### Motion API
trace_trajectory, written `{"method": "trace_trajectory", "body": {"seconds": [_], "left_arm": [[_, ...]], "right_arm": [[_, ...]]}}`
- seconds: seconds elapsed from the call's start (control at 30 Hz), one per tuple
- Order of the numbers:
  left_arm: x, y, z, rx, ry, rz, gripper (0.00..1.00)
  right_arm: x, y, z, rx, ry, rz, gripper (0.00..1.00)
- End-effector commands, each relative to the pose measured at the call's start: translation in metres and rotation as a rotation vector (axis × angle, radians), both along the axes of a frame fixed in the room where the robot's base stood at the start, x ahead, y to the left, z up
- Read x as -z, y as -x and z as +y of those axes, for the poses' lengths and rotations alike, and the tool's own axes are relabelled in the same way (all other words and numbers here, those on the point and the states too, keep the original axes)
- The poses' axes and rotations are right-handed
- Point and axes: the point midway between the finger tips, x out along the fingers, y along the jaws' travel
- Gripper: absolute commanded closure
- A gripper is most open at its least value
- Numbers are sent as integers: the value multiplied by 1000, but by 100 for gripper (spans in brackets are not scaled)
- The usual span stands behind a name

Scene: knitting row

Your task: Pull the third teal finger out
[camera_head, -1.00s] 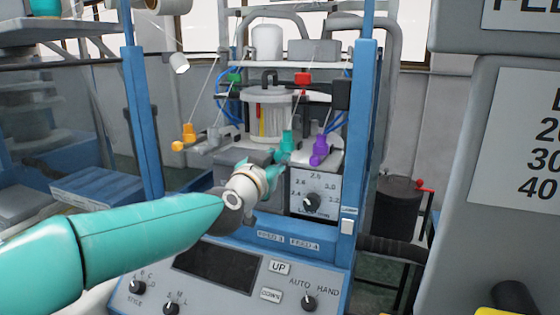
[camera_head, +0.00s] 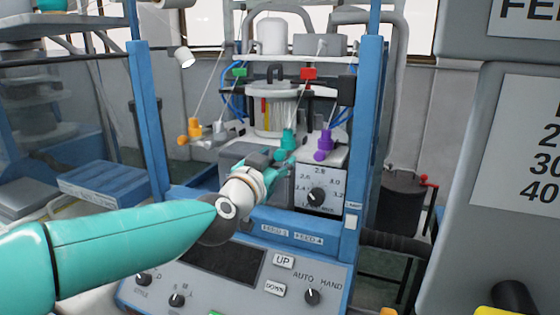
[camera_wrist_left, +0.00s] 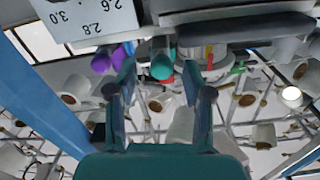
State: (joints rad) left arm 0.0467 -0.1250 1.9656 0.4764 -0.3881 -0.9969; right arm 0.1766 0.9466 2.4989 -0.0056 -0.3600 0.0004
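The teal finger (camera_head: 288,140) is third from the left in a row on the machine's front, between a pale grey finger (camera_head: 219,129) and a purple finger (camera_head: 324,146). My left gripper (camera_head: 286,157) is just in front of and below the teal finger. In the left wrist view its two fingers (camera_wrist_left: 158,75) are apart, with the round end of the teal finger (camera_wrist_left: 162,66) showing between their tips. I cannot tell whether they touch it. My right gripper is not in view.
A dial panel (camera_head: 330,190) is below the purple finger. Blue posts (camera_head: 367,120) stand on both sides of the row. A control panel with UP (camera_head: 284,261) and DOWN buttons is below. White yarn runs down to the fingers. A grey labelled cabinet (camera_head: 500,230) fills the right.

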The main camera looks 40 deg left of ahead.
Motion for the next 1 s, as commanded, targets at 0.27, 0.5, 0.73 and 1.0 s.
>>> {"method": "trace_trajectory", "body": {"seconds": [0.27, 0.5, 0.73, 1.0], "left_arm": [[-1, 2, 0, -1, -1, -2, 49], [-2, 30, -7, 0, 0, -4, 49], [-1, 75, -18, 0, 1, -5, 49], [0, 110, -27, 0, 1, -2, 49]], "right_arm": [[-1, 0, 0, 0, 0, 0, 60], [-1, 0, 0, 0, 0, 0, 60], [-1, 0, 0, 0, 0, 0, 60], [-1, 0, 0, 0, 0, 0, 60]]}}
